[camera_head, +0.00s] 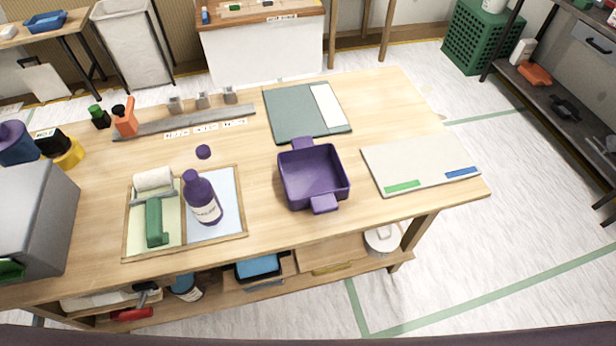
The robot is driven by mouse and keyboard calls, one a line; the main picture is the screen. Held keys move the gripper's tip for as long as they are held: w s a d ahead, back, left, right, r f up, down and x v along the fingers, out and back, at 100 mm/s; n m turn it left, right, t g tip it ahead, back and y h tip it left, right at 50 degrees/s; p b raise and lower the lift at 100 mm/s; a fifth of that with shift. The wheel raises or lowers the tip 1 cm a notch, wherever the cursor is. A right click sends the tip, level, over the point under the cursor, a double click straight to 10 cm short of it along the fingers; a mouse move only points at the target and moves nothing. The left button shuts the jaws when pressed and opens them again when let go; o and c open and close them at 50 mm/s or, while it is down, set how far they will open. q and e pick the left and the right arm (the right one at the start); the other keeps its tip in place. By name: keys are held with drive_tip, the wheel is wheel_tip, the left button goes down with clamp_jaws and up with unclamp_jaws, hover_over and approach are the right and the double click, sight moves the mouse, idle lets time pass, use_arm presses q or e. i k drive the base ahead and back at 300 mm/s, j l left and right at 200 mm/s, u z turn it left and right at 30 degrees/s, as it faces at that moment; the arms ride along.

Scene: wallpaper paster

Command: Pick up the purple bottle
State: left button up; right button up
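The purple bottle (203,199) stands upright on the pale blue right section of a wood-framed tray (243,232), left of centre on the table. It has a purple cap and a white label facing me. A green-handled roller (154,222) with a white sleeve lies beside it in the tray's left section. Neither of my grippers shows in the head view.
The wooden table (380,232) carries a purple two-handled tub (314,177) right of the bottle, a small purple cap (203,152) behind it, and a grey box (35,215) at left. A pale board (420,161) lies at right. Bare tabletop separates tray and tub.

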sight(199, 194)
drive_tip(key=l+u, duration=0.3)
drive_tip(key=k+l+u, duration=0.15)
drive_tip(key=l+u, duration=0.15)
drive_tip(key=l, duration=0.15)
drive_tip(key=k+l+u, duration=0.25)
drive_tip(key=l+u, duration=0.3)
drive_tip(key=l, duration=0.15)
drive_tip(key=k, duration=0.05)
